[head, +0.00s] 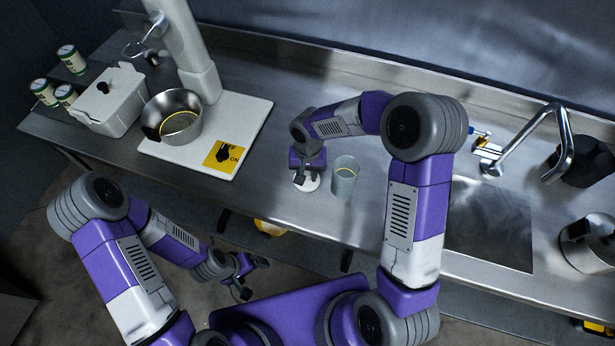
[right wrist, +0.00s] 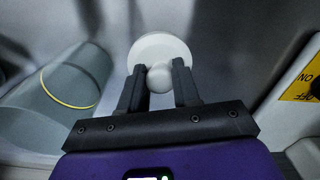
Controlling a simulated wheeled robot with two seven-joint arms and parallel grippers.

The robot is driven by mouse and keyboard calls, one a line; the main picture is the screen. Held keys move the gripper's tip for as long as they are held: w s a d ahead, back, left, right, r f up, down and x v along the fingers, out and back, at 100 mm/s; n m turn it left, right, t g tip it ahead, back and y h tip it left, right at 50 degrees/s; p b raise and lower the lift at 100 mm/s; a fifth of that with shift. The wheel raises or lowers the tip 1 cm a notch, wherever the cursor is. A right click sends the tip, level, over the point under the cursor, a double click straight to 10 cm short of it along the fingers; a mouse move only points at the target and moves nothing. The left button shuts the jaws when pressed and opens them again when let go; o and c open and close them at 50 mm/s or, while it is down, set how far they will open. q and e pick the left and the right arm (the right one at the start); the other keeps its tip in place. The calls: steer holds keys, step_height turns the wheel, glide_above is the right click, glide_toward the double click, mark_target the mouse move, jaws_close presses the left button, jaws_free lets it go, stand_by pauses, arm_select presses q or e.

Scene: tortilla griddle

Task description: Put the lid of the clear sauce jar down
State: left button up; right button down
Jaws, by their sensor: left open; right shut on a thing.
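The white round lid (head: 312,186) with a ball knob is just left of the clear sauce jar (head: 344,176). My right gripper (head: 306,176) is over the lid and shut on its knob; the right wrist view shows the lid (right wrist: 160,48) and the knob between the two fingers (right wrist: 160,90). The lid is at or close above the steel counter; I cannot tell whether it touches. The jar stands uncovered, and it also shows in the right wrist view (right wrist: 45,105) with a yellow ring. My left gripper (head: 250,276) is open and empty, in front of the counter.
A white stand mixer base (head: 255,125) with a yellow switch label (head: 223,155) and a steel bowl (head: 172,118) is to the left. A white lidded container (head: 108,105) and several cans are further left. The sink (head: 490,225) and faucet are at right.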

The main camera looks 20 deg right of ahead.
mark_target(307, 179)
step_height(307, 179, down, 3)
steer(key=shift+r, duration=0.1)
steer(key=shift+f+b, duration=0.45)
steer(key=shift+b, duration=0.2)
steer(key=c, duration=0.8)
jaws_free()
steer(key=shift+r, duration=0.1)
steer(key=shift+r, duration=0.1)
steer(key=shift+r+p, duration=0.2)
steer(key=shift+p, duration=0.25)
step_height(307, 179, up, 12)
steer(key=shift+d+r+p, duration=0.15)
steer(key=shift+p, duration=0.55)
